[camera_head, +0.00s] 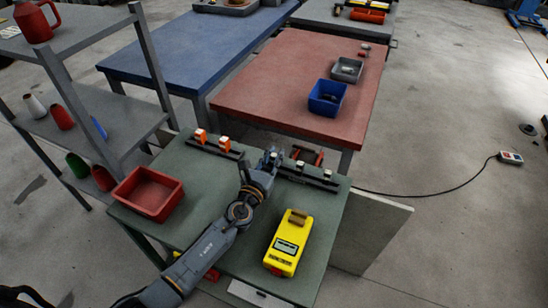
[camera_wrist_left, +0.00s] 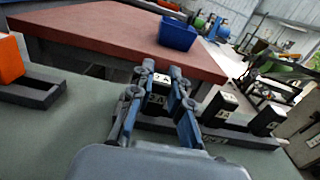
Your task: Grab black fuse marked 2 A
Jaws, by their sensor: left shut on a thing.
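My left gripper (camera_head: 270,160) reaches over the green table to the rack at its far edge. In the left wrist view the gripper (camera_wrist_left: 160,92) is shut on a black fuse (camera_wrist_left: 158,99) with a white label; the label seems to read 2 A, but it is small. The fuse stands upright at the rack, and I cannot tell whether it is still seated. Two other black fuses with pale tops, a nearer one (camera_wrist_left: 218,107) and a farther one (camera_wrist_left: 266,120), stand to the right in the dark rack (camera_wrist_left: 235,135). My right gripper is not in view.
Orange blocks (camera_head: 200,135) stand in another rack on the left. A red bin (camera_head: 148,194) and a yellow meter (camera_head: 289,243) sit on the green table (camera_head: 205,190). A red table with a blue bin (camera_head: 327,98) stands beyond; grey shelves (camera_head: 95,130) are at left.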

